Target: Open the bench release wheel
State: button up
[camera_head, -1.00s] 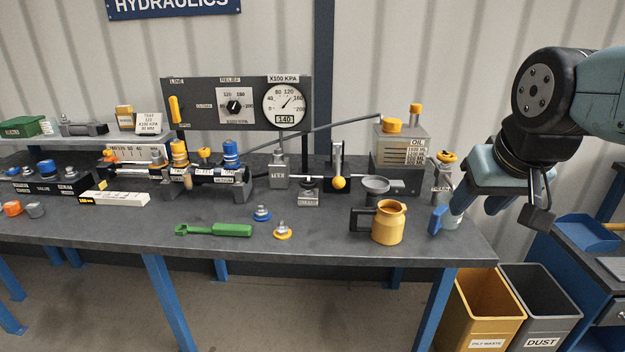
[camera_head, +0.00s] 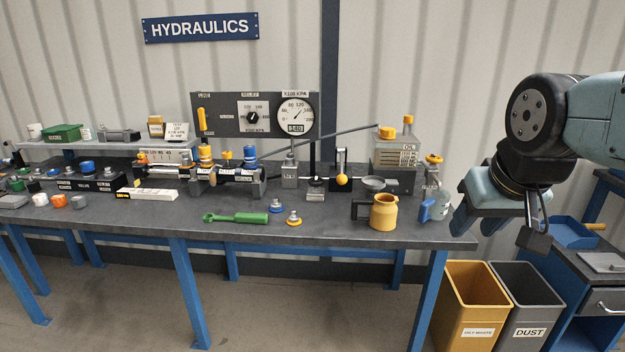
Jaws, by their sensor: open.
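A yellow handwheel with a dark centre (camera_head: 433,158) sits on top of a small grey fitting at the right end of the bench, beside the oil reservoir. It looks like the release wheel, but its label is too small to read. My gripper (camera_head: 476,222) is open and empty. In the picture it hangs right of and below this wheel, beyond the bench's right end and apart from the wheel. A smaller yellow knob (camera_head: 226,155) stands on the valve block further left.
Yellow (camera_head: 470,300) and grey (camera_head: 527,300) bins stand below my gripper.

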aim_at(315, 181)
jog(key=u, duration=0.4)
jog(key=i, duration=1.1)
jog(key=z, duration=0.45)
